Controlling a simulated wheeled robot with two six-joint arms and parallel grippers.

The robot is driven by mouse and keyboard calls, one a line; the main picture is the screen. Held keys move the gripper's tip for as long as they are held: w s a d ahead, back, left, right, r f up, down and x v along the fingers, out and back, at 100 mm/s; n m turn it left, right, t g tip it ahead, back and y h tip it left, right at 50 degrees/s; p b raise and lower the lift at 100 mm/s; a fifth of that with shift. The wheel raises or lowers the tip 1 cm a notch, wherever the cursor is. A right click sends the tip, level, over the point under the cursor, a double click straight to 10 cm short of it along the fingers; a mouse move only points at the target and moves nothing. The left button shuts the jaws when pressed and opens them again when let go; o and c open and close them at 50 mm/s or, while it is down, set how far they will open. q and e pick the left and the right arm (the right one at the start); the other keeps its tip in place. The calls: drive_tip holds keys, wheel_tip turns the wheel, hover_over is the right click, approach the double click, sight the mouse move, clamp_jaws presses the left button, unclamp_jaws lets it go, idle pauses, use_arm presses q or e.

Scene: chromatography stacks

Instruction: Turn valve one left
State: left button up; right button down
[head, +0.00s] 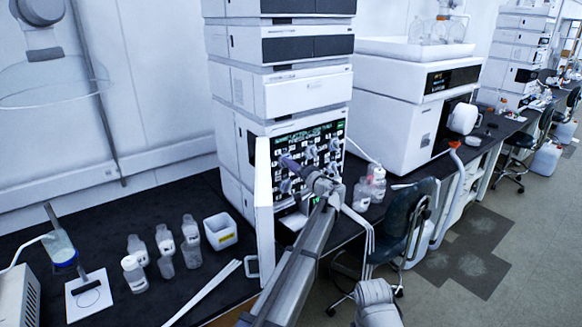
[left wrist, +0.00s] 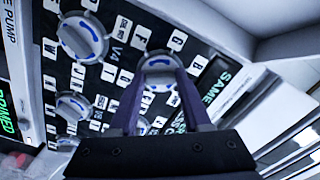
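The valve panel (head: 318,150) is a black face with several round white-grey knobs on the front of the chromatography stack (head: 238,140). My left gripper (head: 288,163) is at the left part of this panel. In the left wrist view, its two dark purple fingers (left wrist: 160,75) are open, with one valve knob (left wrist: 158,62) between and just beyond the tips. I cannot tell whether they touch it. Another knob (left wrist: 83,37) is at the upper left, beside a "V4" label, and a third knob (left wrist: 72,106) is below it. No label for valve one is readable.
A white panel (head: 263,190) stands out at the stack's left front edge, close to my arm. Several bottles (head: 165,246) and a white box (head: 220,231) are on the black bench (head: 130,205). A dark chair (head: 405,215) stands in front, right of my arm.

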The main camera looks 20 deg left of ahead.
use_arm(q)
drive_tip(key=o, duration=0.4)
drive_tip(key=shift+o, duration=0.2)
drive_tip(key=shift+d, duration=0.1)
drive_tip(key=v, duration=0.7)
drive_tip(key=shift+s+d, duration=0.25)
drive_tip(key=shift+f, duration=0.1)
